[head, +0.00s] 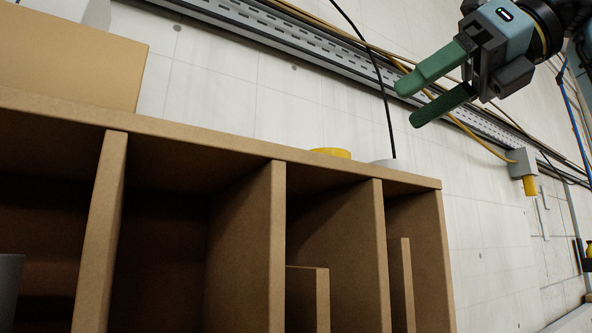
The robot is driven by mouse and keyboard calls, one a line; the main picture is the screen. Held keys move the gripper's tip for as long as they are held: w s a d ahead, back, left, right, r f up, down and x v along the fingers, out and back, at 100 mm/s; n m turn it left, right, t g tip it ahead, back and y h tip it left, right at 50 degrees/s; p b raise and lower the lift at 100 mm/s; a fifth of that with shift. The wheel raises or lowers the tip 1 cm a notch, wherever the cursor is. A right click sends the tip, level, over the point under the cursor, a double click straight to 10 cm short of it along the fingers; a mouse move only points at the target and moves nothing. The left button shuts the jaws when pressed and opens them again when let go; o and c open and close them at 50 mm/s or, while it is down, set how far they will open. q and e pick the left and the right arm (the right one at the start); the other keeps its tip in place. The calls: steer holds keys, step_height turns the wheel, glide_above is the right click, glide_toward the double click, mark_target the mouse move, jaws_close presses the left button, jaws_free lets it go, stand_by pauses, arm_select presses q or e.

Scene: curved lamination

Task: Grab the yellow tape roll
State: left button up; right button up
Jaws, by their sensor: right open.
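A yellow round thing (330,153), likely the yellow tape roll, sits on top of the brown shelf unit (230,148). Only its upper part shows above the shelf's front edge. My right gripper (408,104) is at the upper right with green fingers pointing left. It is open and empty, above and to the right of the yellow roll and clear of it. My left gripper is not in view.
A grey-white round thing (390,163) sits on the shelf top, right of the yellow one. A cardboard box (70,55) stands on the top at left. A black cable (385,95) hangs behind. The shelf top between the box and the yellow roll looks clear.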

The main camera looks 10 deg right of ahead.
mark_target(337, 152)
steer(key=p+x, duration=0.1)
steer(key=x, duration=0.7)
steer(key=shift+s+a, duration=0.1)
steer(key=shift+s, duration=0.05)
steer(key=p+x, duration=0.1)
steer(key=x, duration=0.2)
steer(key=shift+a+f, duration=0.1)
steer(key=shift+a, duration=0.25)
steer(key=shift+w+a+f, duration=0.2)
steer(key=shift+w+a, duration=0.1)
steer(key=shift+w, duration=0.1)
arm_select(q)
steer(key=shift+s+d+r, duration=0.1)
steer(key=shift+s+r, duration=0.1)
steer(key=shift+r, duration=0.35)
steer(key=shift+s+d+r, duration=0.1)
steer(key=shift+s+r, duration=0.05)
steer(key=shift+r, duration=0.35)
arm_select(e)
steer(key=shift+s+d, duration=0.1)
steer(key=c, duration=0.7)
